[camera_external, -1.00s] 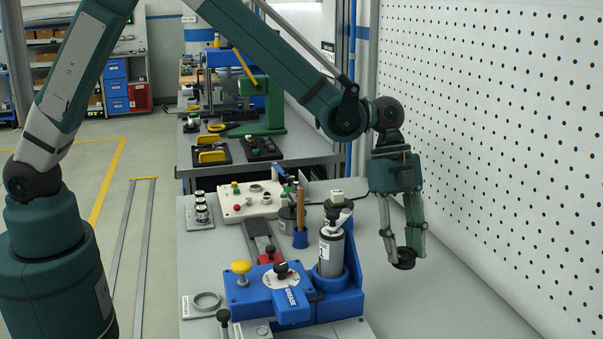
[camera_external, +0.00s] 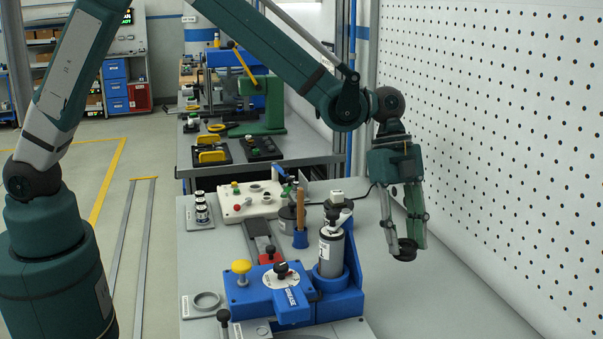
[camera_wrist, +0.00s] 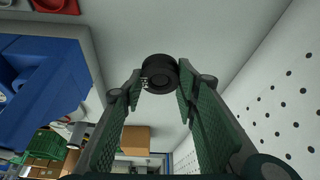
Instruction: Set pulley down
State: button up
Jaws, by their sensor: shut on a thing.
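The pulley (camera_external: 405,252) is a small dark, round, grooved wheel. My gripper (camera_external: 404,241) is shut on it and holds it at the fingertips, over the right part of the grey table beside the pegboard wall. The wrist view shows the pulley (camera_wrist: 160,75) with its round face and hub, between the two green fingers (camera_wrist: 160,88). I cannot tell whether the pulley touches the table or hangs just above it.
A blue fixture (camera_external: 262,297) with a grey cylinder (camera_external: 331,252) stands left of my gripper. The white pegboard wall (camera_external: 480,130) rises close on the right. Bare table (camera_external: 400,300) lies in front of the pulley.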

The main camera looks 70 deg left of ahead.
jog(key=w+a+n+t, duration=0.1)
jog(key=w+a+n, duration=0.1)
jog(key=a, duration=1.2)
jog(key=w+a+n, duration=0.2)
jog(key=a, duration=1.2)
jog(key=s+a+n, duration=0.1)
jog(key=s+a, duration=0.1)
jog(key=a, duration=1.1)
jog(key=s+a+n+t+y, duration=0.1)
jog(key=s+a+n, duration=0.1)
jog(key=a, duration=1)
jog(key=shift+s+a+r+n+t, duration=0.15)
jog(key=shift+a+n+t, duration=0.15)
jog(key=shift+a, duration=0.1)
jog(key=shift+f, duration=3.15)
jog(key=shift+f, duration=0.1)
jog(key=shift+f+b, duration=0.3)
jog(key=shift+f, duration=1.45)
jog(key=shift+f, duration=0.15)
